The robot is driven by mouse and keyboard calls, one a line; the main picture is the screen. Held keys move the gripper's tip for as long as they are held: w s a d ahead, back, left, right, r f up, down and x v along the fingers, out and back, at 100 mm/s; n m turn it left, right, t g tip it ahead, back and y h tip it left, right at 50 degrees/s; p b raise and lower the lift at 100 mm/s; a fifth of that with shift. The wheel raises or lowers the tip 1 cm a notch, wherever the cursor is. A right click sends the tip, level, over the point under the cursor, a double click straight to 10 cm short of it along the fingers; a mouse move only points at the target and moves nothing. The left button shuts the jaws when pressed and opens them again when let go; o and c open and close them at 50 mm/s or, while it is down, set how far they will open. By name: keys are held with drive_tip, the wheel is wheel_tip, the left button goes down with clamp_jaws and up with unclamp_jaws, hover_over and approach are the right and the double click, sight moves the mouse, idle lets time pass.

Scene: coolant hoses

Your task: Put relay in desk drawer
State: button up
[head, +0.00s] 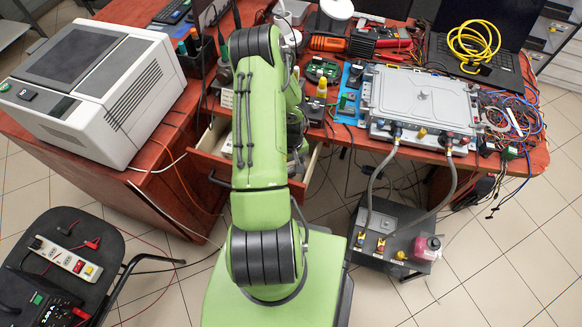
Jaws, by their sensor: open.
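The desk drawer (246,200) is pulled out below the front edge of the red-brown desk, left of centre in the head view. My green arm covers much of its middle and right. A pale object shows inside it, too small to identify. I cannot pick out the relay with certainty. Small parts stand on the desk edge beside the arm, including a beige block (227,97). My gripper (297,168) shows only as a dark part at the arm's lower end, over the drawer area. It is open; its fingertips are mostly hidden, and I see nothing held.
A grey metal case (423,97) with hoses running down to a floor unit (385,243) fills the desk's right. A large white machine (95,85) stands at left. A laptop, yellow cable (473,42) and tools crowd the back. A chair (60,265) stands lower left.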

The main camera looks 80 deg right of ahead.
sight(291, 170)
wheel_tip(291, 170, up, 8)
drive_tip(key=p, duration=0.1)
drive_tip(key=w+a+r+n+t, duration=0.1)
drive_tip(key=w+a+r+n, duration=0.15)
drive_tip(key=w+r, duration=0.85)
drive_tip(key=w+a+r+n+t+h, duration=0.1)
drive_tip(key=w+a+r+n+t, duration=0.1)
drive_tip(key=w+a+r, duration=0.8)
drive_tip(key=s+a+r+n+t, duration=0.1)
drive_tip(key=a+r, duration=0.3)
drive_tip(key=a, duration=0.2)
drive_tip(key=s+a+r+n, duration=0.1)
drive_tip(key=a+r+n, duration=0.15)
drive_tip(key=a, duration=0.35)
drive_tip(key=s+a+r+n, duration=0.1)
drive_tip(key=s+a+r, duration=0.1)
drive_tip(key=a, duration=0.3)
drive_tip(key=s+a+r+n+t+y, duration=0.1)
drive_tip(key=s+a+r, duration=0.2)
drive_tip(key=s+a, duration=0.2)
drive_tip(key=shift+s+t, duration=0.2)
drive_tip(key=shift+t, duration=0.1)
drive_tip(key=shift+a, duration=0.1)
